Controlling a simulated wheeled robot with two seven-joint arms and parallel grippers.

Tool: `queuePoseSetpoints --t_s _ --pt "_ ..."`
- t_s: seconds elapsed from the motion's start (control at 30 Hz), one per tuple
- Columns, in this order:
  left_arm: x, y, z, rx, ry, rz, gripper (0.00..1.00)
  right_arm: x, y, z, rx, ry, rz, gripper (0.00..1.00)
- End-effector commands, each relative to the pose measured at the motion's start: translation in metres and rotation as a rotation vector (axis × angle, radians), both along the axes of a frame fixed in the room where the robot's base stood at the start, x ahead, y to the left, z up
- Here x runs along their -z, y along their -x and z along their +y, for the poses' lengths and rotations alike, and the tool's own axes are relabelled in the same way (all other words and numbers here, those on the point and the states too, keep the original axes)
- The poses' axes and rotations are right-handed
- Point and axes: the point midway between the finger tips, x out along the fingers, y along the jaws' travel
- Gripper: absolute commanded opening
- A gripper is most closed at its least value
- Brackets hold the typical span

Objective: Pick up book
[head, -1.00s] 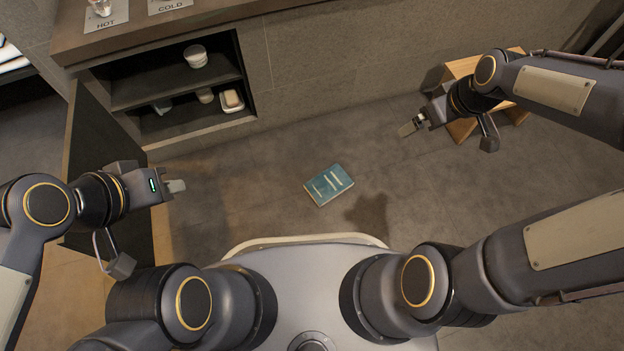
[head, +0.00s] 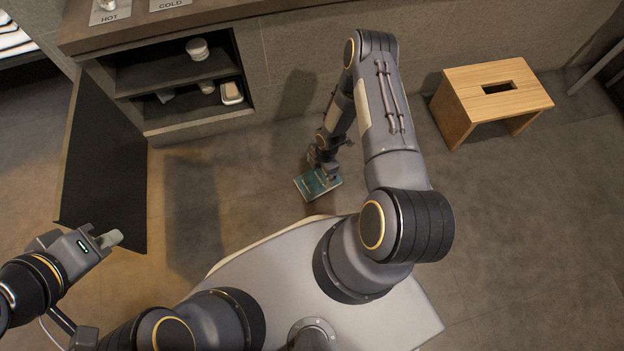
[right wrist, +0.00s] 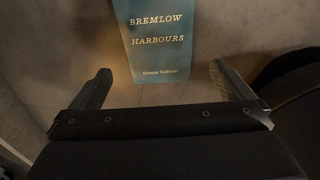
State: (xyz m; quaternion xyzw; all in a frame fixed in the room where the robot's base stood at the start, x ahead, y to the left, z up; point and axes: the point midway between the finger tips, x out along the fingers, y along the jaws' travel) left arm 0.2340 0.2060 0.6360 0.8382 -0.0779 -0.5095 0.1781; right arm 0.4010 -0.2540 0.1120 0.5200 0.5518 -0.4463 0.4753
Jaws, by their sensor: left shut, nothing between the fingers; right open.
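A teal book (head: 312,187) lies flat on the grey floor in front of my base, partly covered by my right gripper in the head view. In the right wrist view the book (right wrist: 160,45) shows its cover with the words "BREMLOW HARBOURS", beyond the fingertips and roughly centred between them. My right gripper (right wrist: 160,80) is open and empty, with one finger on each side of the book's line. In the head view my right gripper (head: 326,172) is over the book; I cannot tell if it touches. My left gripper (head: 110,239) is shut and empty at the left, far from the book.
A wooden stool (head: 490,95) stands on the floor at the right. An open cabinet (head: 190,125) with jars and a soap dish is at the back left, its dark door (head: 105,165) swung out near my left gripper. Floor right of the book is clear.

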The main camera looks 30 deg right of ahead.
Motion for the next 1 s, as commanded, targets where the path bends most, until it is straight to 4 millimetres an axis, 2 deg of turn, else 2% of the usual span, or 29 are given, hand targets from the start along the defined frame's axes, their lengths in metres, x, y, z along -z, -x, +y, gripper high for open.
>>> queuePoseSetpoints --t_s 0.1,0.27,0.53,0.8,0.83,1.0 --pt "0.009 0.0 0.0 0.0 0.0 0.0 0.0 0.017 0.0 0.002 0.0 0.0 0.001 1.0" --pt "0.016 0.0 0.0 0.0 0.0 0.0 0.0 0.03 -0.001 0.001 0.003 0.001 0.0 1.0" --pt "0.039 0.0 0.0 0.0 0.0 0.0 0.0 0.069 -0.002 0.001 0.004 0.0 0.003 1.0" --pt "0.039 0.0 0.0 0.0 0.0 0.0 0.0 0.073 -0.003 0.002 0.003 0.001 0.0 1.0" --pt "0.039 0.0 0.0 0.0 0.0 0.0 0.0 0.073 -0.003 0.002 0.003 0.001 0.0 0.99" --pt "0.039 0.0 0.0 0.0 0.0 0.0 0.0 0.073 -0.003 0.002 0.004 0.001 0.002 0.76"
